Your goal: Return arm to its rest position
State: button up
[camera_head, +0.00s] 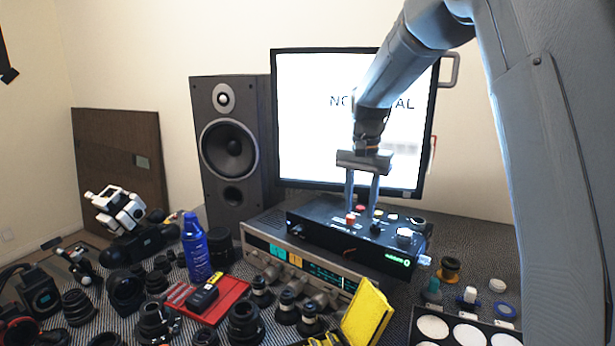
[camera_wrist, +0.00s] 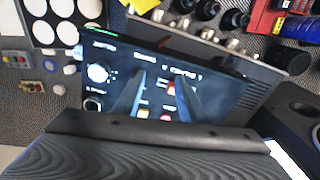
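My gripper (camera_head: 362,207) points straight down over the black control box (camera_head: 305,226) in the head view, in front of the monitor. Its two fingers are parallel with a clear gap between them, and nothing is held. In the wrist view my gripper (camera_wrist: 158,78) shows its fingers apart over the face of the black box (camera_wrist: 215,82), with a red and a pale button seen between and near them. I cannot tell whether the fingertips touch the box. My arm reaches in from the upper right and covers part of the monitor.
The monitor (camera_head: 310,130) and a speaker (camera_head: 228,150) stand behind. The black box rests on a silver instrument (camera_head: 262,240). Lenses, a blue bottle (camera_head: 196,250), a red tray (camera_head: 228,292) and a yellow object (camera_head: 367,312) crowd the front. A tray with white discs (camera_head: 432,327) lies right.

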jog(key=s+d+f+n, duration=0.1)
jog(key=s+f, duration=0.3)
jog(key=s, duration=0.5)
jog(key=s+f+n, duration=0.3)
jog(key=s+f, duration=0.1)
jog(key=s, duration=0.6)
jog(key=s+d+f+n, duration=0.1)
jog(key=s+f, duration=0.3)
jog(key=s, duration=0.6)
jog(key=shift+d+n, duration=0.35)
jog(key=shift+n, duration=0.15)
